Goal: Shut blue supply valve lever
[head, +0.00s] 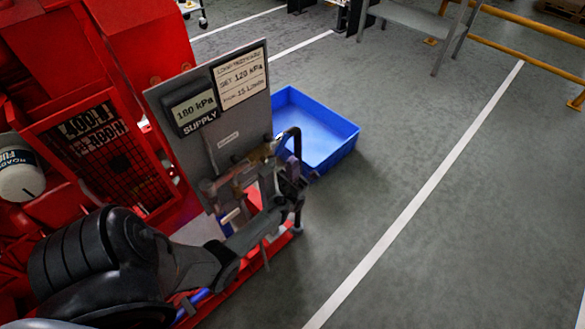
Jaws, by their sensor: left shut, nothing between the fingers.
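The grey supply panel (205,150) stands upright on the red pumpset, with a 180 kPa SUPPLY display (193,108) at its upper left. Brass pipework (235,177) runs across its lower part and a black hose (297,140) bends down at its right end. A small blue part (225,220) shows under the pipework, partly covered; I cannot tell for sure that it is the supply valve lever. My left gripper (284,180) is shut and empty, close in front of the pipework's right end; contact cannot be made out. My right gripper is out of view.
A blue tray (345,152) lies on the floor behind and right of the panel. The red engine housing (60,60) with a black grille (100,145) fills the left. The grey floor on the right is clear, with a white line (430,180) and yellow rails (530,70) beyond.

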